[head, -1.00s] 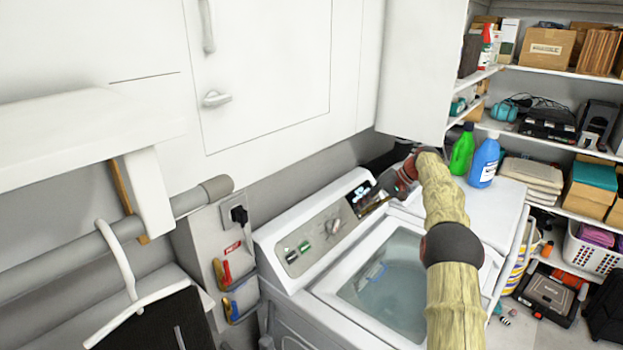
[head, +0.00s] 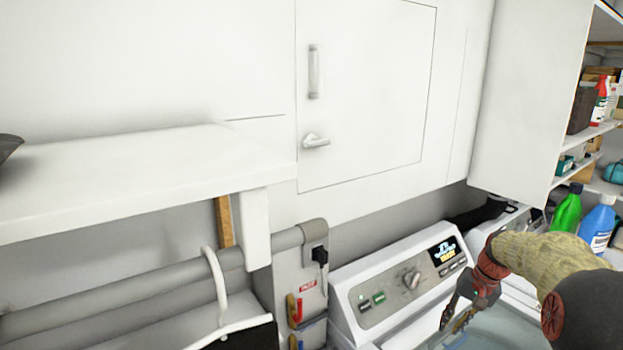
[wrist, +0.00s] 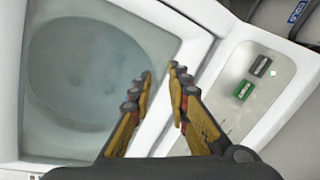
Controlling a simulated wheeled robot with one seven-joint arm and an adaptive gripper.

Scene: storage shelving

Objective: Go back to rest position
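My gripper (head: 452,325) shows at the lower right of the head view, in front of the washing machine (head: 350,298). It points down and left over the machine's lid area. In the wrist view my gripper (wrist: 162,75) has its two yellow and dark fingers partly apart, with a narrow gap between the tips and nothing held. Below the fingers are the round glass window (wrist: 95,65) of the washer and its control panel (wrist: 255,85) with green and dark buttons.
A white cabinet (head: 385,90) fills the wall behind. A white shelf (head: 130,185) and a grey rail (head: 110,283) are at the left. A green bottle (head: 567,210) and a blue bottle (head: 598,225) stand at the right, by stocked shelves (head: 603,130).

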